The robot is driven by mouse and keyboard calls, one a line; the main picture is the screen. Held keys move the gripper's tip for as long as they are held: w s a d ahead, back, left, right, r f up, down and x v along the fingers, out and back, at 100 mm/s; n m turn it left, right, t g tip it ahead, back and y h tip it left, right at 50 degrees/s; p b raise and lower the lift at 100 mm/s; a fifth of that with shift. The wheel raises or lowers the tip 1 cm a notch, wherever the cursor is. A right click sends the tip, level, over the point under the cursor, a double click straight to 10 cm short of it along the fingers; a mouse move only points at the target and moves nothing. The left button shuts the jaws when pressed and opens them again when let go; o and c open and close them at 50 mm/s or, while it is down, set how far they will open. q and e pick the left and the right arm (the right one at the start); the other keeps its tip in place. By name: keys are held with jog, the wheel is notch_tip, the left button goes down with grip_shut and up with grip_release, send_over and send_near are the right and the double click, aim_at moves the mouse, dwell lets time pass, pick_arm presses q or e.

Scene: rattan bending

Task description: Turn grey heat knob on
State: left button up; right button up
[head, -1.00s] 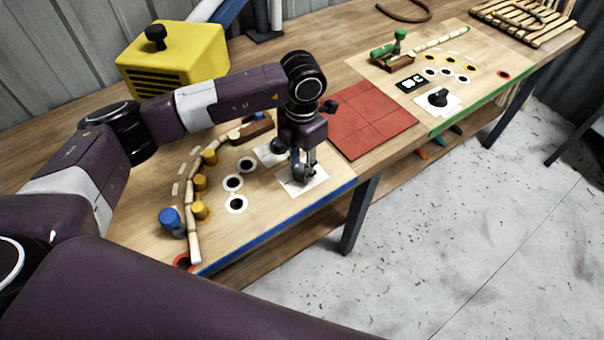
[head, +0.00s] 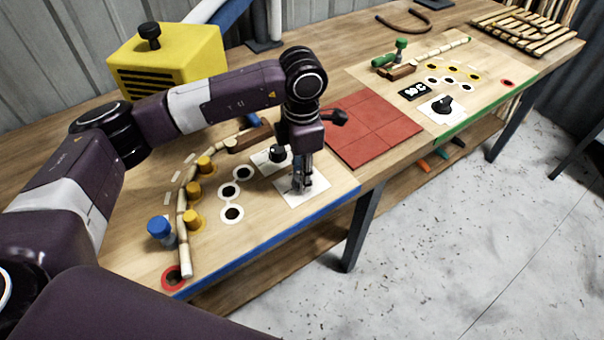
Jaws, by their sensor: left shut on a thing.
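My left gripper (head: 302,186) points straight down over a white square plate (head: 316,183) near the front edge of the blue-edged board. Its fingers are shut on the grey heat knob on that plate; the fingers hide nearly all of the knob, so its turn angle cannot be read. A small dark knob (head: 278,153) stands on another pale plate just behind and left of the gripper. My right gripper is not in view.
Yellow pegs (head: 194,218), a blue peg (head: 161,230) and a rattan cane (head: 182,215) are left of the gripper. A red mat (head: 372,128) lies to the right. A green-edged board with a black knob (head: 442,104) is farther right. A yellow box (head: 170,60) stands behind.

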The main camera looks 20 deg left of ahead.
pick_arm(q)
jog(key=o, duration=1.2)
jog(key=shift+c, duration=0.2)
notch_tip(320, 180, up, 12)
